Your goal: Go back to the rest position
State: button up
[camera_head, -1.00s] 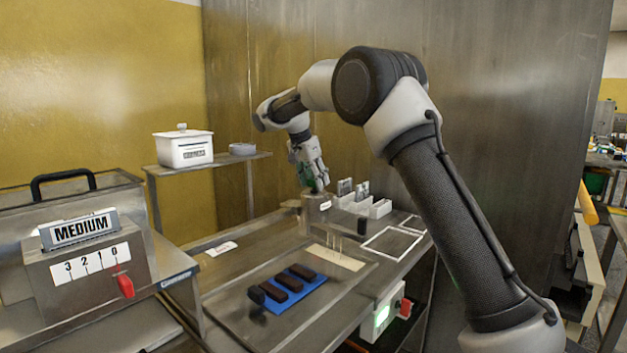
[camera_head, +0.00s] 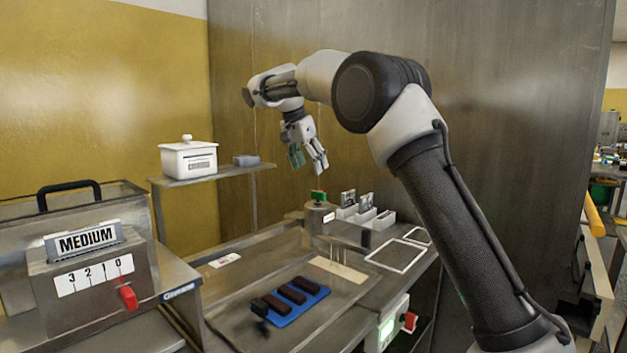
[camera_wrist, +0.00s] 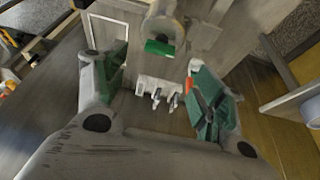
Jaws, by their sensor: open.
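My gripper (camera_head: 309,160) is open and empty. It hangs in the air above the back of the steel bench, pointing down. Below it stands a grey metal cylinder (camera_head: 319,219) with a small green-topped piece (camera_head: 318,196) on it, apart from the fingers. In the wrist view my open fingers (camera_wrist: 160,90) show at both sides with green pads. The cylinder (camera_wrist: 162,22) and its green piece (camera_wrist: 160,47) lie beyond them, near the top of that view.
Dark bars lie on a blue mat (camera_head: 317,298) in the bench's tray. White bins (camera_head: 383,220) stand right of the cylinder. A shelf (camera_head: 222,172) holds a white lidded box (camera_head: 188,159). A machine marked MEDIUM (camera_head: 85,262) stands at left. A steel wall (camera_head: 490,100) rises behind my arm.

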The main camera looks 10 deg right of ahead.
jog(key=shift+v, duration=1.05)
jog(key=s+f+n+g+y, duration=0.1)
jog(key=s+f+n, duration=0.4)
jog(key=f+n, duration=0.4)
jog(key=s+d+f+t+y, duration=0.1)
jog(key=s+d, duration=0.6)
jog(key=s, duration=0.6)
jog(key=s+d+n, duration=0.1)
jog(key=s+d, duration=0.6)
jog(key=s, duration=0.7)
jog(key=s+d+f+t+y, duration=0.1)
jog(key=s+d, duration=0.6)
jog(key=s, duration=0.6)
jog(key=shift+s+f+n+t+y, duration=0.3)
jog(key=shift+s+f, duration=0.05)
